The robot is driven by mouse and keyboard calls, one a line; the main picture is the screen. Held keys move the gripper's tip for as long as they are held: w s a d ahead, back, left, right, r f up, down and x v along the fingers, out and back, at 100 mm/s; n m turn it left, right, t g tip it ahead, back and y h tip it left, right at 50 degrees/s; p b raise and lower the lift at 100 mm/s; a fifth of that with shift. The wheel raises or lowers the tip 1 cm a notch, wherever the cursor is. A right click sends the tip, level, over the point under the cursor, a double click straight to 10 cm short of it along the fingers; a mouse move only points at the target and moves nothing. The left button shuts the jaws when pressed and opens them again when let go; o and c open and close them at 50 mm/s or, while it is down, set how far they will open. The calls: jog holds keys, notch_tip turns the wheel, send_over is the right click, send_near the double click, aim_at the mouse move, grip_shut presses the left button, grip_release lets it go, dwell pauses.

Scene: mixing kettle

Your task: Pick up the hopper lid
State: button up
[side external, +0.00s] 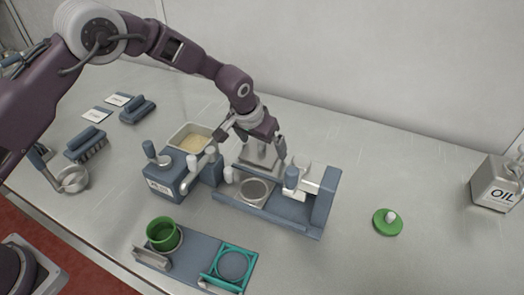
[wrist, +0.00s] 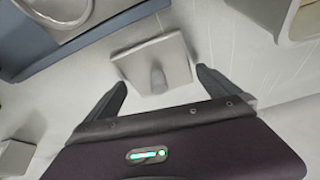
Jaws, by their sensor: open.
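The square grey metal plate with a raised grip, which looks like the hopper lid (wrist: 130,58), is in the middle of the wrist view. In the side view the lid (side external: 258,160) lies behind the blue-grey machine, partly hidden by my gripper. My gripper (wrist: 163,88) is open, with one finger on each side of the lid's upright grip; I cannot tell whether either touches it. In the side view my gripper (side external: 256,143) reaches down over the lid. The open square hopper (side external: 193,139), with pale grain inside, is to the left.
A blue-grey machine with a round grey dish (side external: 256,190) stands just in front. A green lid with a white knob (side external: 388,222) and an oil can (side external: 497,183) are to the right. A green cup (side external: 163,235) is in front. The table's back right is clear.

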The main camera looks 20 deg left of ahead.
jog(key=c, duration=1.2)
jog(key=r, duration=0.9)
jog(key=shift+a+r, duration=0.25)
jog(key=shift+r, duration=0.15)
jog(key=c, duration=0.3)
jog(key=s+a+r, duration=0.4)
jog(key=s+a, duration=0.1)
jog(key=a, duration=0.2)
jog(key=s+a+r, duration=0.3)
jog(key=s+a, duration=0.2)
jog(key=a, duration=0.2)
jog(key=shift+c, duration=0.2)
jog(key=shift+w+d+f, duration=0.1)
jog(key=shift+f, duration=1.3)
jog(key=shift+w+d+f, duration=0.1)
jog(key=shift+f, duration=1.25)
